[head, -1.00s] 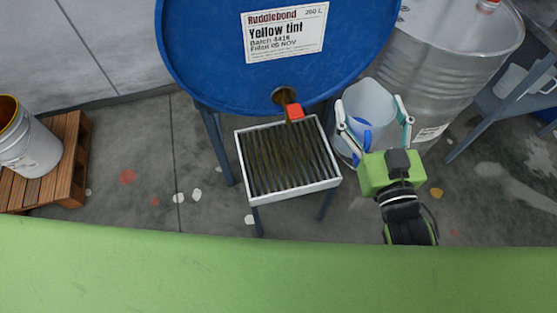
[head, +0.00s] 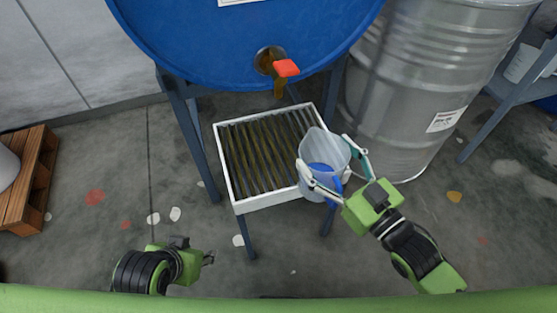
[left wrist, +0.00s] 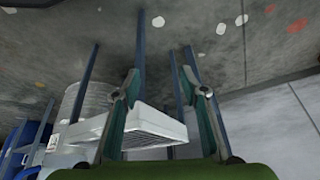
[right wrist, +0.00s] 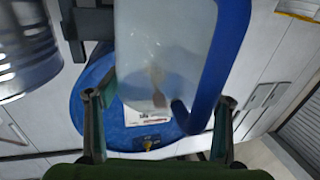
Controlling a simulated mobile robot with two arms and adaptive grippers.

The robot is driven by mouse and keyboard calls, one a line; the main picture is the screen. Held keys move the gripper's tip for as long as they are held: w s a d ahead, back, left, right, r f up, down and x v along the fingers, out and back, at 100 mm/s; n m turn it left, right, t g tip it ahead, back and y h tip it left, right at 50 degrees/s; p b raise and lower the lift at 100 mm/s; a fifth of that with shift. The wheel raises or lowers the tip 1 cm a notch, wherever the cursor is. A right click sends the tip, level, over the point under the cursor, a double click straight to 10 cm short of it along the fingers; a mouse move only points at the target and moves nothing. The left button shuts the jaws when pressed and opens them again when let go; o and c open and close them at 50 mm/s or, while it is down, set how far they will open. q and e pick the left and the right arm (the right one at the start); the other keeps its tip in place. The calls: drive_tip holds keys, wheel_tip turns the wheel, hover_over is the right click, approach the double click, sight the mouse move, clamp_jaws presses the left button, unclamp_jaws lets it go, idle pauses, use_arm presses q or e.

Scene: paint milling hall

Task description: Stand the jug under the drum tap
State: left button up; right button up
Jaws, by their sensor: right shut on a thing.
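The jug (head: 333,145) is translucent white with a blue handle (head: 318,180). My right gripper (head: 323,152) is shut on it, one finger on each side, and holds it over the right edge of the slatted drip tray (head: 270,203). The jug also shows close up in the right wrist view (right wrist: 160,50). The blue drum (head: 240,50) lies above and behind the tray. Its brass tap with a red lever (head: 286,68) points down over the tray's back part, left of the jug. My left gripper (head: 209,258) is empty, low at front left; its fingers stand apart in the left wrist view (left wrist: 163,90).
A grey metal drum (head: 415,85) stands close on the right behind the jug. A blue-grey stand leg (head: 190,125) rises at the tray's left. A wooden pallet (head: 35,185) is at far left. The paint-spotted floor between pallet and tray is clear.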

drive_tip(key=shift+f, duration=0.5)
drive_tip(key=shift+w+a, duration=0.1)
drive_tip(key=shift+w, duration=0.15)
use_arm(q)
drive_tip(key=w+d+r+t+h+b, duration=0.2)
drive_tip(key=w+r+t, duration=0.4)
drive_tip(key=r, duration=0.4)
drive_tip(key=w+d+r+t+h+b, duration=0.1)
drive_tip(key=w+d+r+t+b, duration=0.2)
drive_tip(key=w+r+t, duration=0.4)
wheel_tip(320, 180, up, 3)
drive_tip(key=shift+w+d+r+m+h, duration=0.2)
drive_tip(key=shift+w+d+m+h, duration=0.2)
drive_tip(key=shift+w+d, duration=0.6)
use_arm(e)
drive_tip(key=f+x, duration=0.3)
drive_tip(key=x, duration=1.4)
drive_tip(key=shift+a+f, duration=0.25)
use_arm(q)
drive_tip(key=shift+w+a, duration=0.2)
use_arm(e)
drive_tip(key=shift+w, duration=0.1)
